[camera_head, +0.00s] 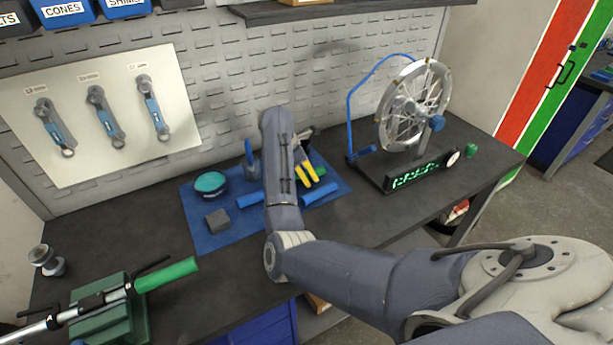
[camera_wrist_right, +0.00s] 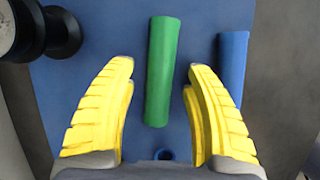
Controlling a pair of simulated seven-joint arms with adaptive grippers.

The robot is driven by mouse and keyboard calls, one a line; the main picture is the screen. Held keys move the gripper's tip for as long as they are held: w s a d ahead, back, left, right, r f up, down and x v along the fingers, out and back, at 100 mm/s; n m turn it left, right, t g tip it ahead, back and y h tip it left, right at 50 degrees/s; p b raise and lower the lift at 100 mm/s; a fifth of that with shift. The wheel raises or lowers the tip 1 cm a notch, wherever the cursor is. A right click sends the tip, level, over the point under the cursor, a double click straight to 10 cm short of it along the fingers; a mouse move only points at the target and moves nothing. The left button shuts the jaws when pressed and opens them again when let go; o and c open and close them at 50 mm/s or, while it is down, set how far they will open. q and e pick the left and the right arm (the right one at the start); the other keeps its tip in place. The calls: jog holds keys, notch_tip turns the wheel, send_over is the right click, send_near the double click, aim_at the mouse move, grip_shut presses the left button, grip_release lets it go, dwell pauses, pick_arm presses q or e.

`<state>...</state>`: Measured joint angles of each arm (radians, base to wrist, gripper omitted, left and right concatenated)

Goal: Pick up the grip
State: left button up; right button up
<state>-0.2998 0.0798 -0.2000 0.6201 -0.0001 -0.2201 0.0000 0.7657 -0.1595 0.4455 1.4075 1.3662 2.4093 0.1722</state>
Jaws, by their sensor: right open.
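A green grip (camera_wrist_right: 161,70) lies on the blue mat (camera_wrist_right: 85,90) in the right wrist view. My right gripper (camera_wrist_right: 160,78) is open, its yellow fingers on either side of the grip with gaps to both. In the head view the right gripper (camera_head: 309,177) is low over the mat, and the green grip (camera_head: 320,171) shows only partly behind its fingers. Another green grip (camera_head: 166,274) is on the handlebar held in the green stand at the front left. My left gripper is not in view.
Blue grips (camera_head: 320,194) (camera_head: 249,199) lie on the mat. A teal-lidded tin (camera_head: 210,183) and a grey block (camera_head: 217,220) are at its left. A wheel stand (camera_head: 413,108) stands right of the mat. A dark spool-shaped thing (camera_wrist_right: 62,32) is near the left finger.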

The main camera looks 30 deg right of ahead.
jog(key=shift+d+f, duration=0.2)
jog(key=shift+f, duration=0.35)
grip_shut()
